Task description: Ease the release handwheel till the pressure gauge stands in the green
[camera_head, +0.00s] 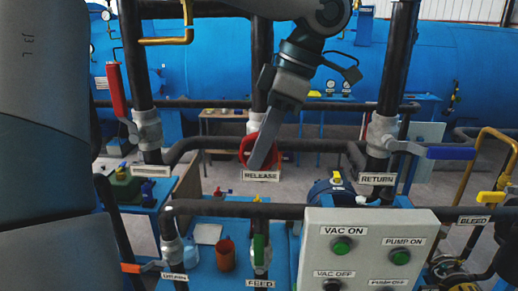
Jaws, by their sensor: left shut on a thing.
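The red release handwheel (244,150) sits on the middle vertical pipe, just above a white RELEASE label (261,176). My left gripper (263,150) reaches down from the top and is shut on the handwheel. Its long grey finger covers much of the wheel, so the wheel's turn angle cannot be told. Small round dials show on the blue tank behind, a pair right of the gripper (330,84) and one at the upper left (106,15). Which is the pressure gauge, and where its needle stands, is too small to tell. My right gripper is not in view.
A grey panel (372,228) with green VAC ON and PUMP ON buttons stands front right. A red lever (115,90) is at left, a blue RETURN lever (450,153) at right. A green FEED lever (258,250) is below the handwheel. Pipes cross the space.

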